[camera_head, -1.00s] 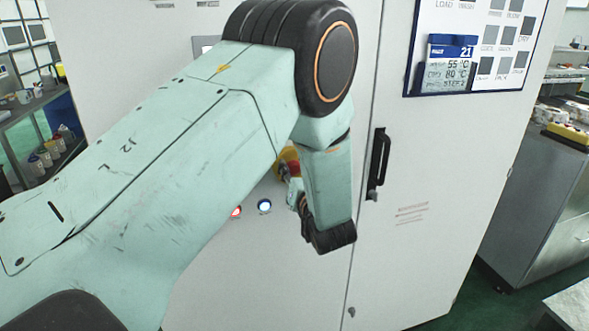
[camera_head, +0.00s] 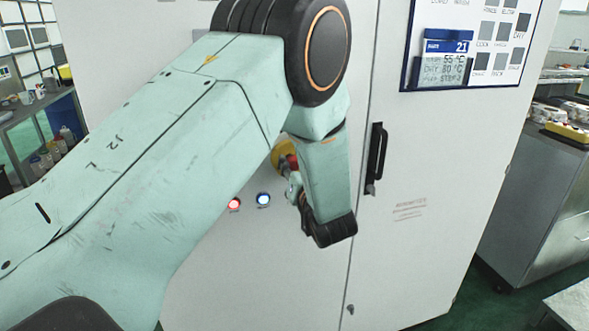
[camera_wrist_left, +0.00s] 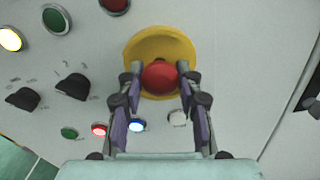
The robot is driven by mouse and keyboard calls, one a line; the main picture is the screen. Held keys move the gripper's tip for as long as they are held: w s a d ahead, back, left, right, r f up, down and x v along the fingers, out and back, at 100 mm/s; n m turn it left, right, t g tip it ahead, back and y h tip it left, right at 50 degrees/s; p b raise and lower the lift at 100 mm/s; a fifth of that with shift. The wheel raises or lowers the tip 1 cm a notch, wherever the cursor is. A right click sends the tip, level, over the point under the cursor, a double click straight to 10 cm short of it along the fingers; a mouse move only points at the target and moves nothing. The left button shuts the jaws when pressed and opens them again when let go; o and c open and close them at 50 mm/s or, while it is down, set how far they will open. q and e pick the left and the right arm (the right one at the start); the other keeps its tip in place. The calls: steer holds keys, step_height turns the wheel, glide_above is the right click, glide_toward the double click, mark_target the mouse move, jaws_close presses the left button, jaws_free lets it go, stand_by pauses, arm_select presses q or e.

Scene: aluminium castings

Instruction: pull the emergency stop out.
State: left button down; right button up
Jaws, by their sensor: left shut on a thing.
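The emergency stop (camera_wrist_left: 160,79) is a red mushroom button on a round yellow plate (camera_wrist_left: 146,42), in the upper middle of the left wrist view. My left gripper (camera_wrist_left: 160,84) has a finger on each side of the red head and is shut on it. In the head view the emergency stop (camera_head: 291,161) shows only as a sliver of red and yellow behind my left arm, and my left gripper (camera_head: 293,180) is mostly hidden there by the wrist. I cannot tell whether the button is pressed in or out. My right gripper is in neither view.
Lit red (camera_head: 233,204) and blue (camera_head: 264,199) buttons sit below left of the stop. Two black knobs (camera_wrist_left: 73,86) and a green button (camera_wrist_left: 56,18) are left in the wrist view. A black door handle (camera_head: 376,160) stands right of my wrist. A bench (camera_head: 540,210) is further right.

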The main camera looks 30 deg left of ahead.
arm_select(q)
steer(key=shift+f, duration=0.15)
steer(key=c, duration=1.3)
jaws_free()
steer(key=o, duration=0.4)
steer(key=shift+s+d+r, duration=0.1)
steer(key=shift+d+r, duration=0.05)
steer(key=shift+r, duration=0.05)
steer(key=shift+o, duration=0.2)
steer(key=shift+a+f, duration=0.1)
steer(key=shift+a, duration=0.1)
steer(key=v, duration=0.7)
